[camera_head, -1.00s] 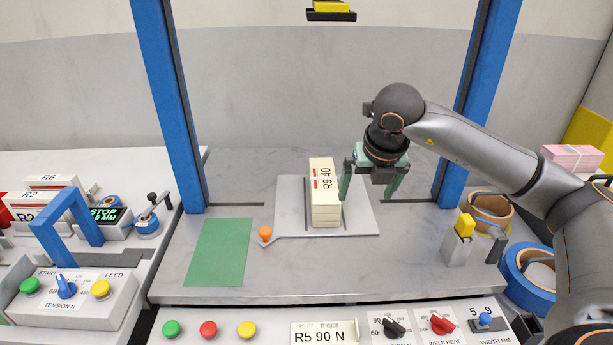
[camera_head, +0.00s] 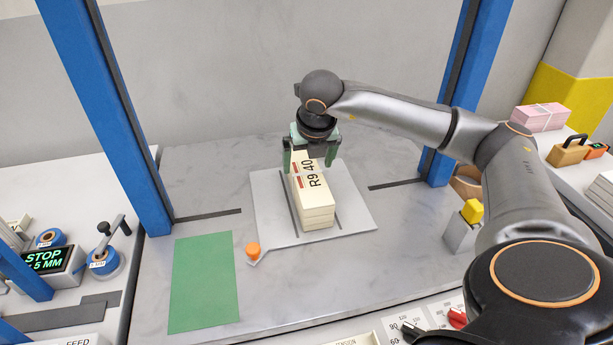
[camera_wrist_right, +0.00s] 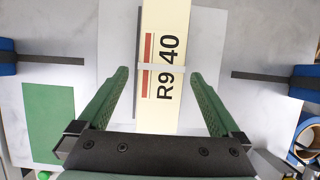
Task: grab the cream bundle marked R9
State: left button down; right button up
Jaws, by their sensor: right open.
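The cream bundle marked R9 40 (camera_head: 313,196) is a tall stack on the grey plate (camera_head: 355,208) at the middle of the bench. It also shows in the right wrist view (camera_wrist_right: 163,100), with two red bars and a pale strap across its top. My right gripper (camera_head: 309,160) is over the far end of the bundle. In the wrist view its two green fingers (camera_wrist_right: 160,90) are open, one on each side of the bundle, with a gap on both sides. I cannot tell how low the fingertips are against the bundle. My left gripper is not in view.
A green mat (camera_head: 204,282) lies left of the plate. An orange knob (camera_head: 253,249) sits at the plate's near left corner. Blue posts (camera_head: 105,110) stand at both sides. A grey block with a yellow top (camera_head: 472,211) stands at right.

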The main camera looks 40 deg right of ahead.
aim_at(308, 173)
jog(key=shift+s+p+x, duration=0.1)
jog(key=shift+p+x, duration=0.05)
jog(key=shift+x, duration=1.35)
jog(key=shift+s+p+x, duration=0.15)
jog(key=shift+x, duration=1.4)
jog(key=c, duration=1.6)
jog(key=shift+w+d+r, duration=0.1)
jog(key=shift+r, duration=0.05)
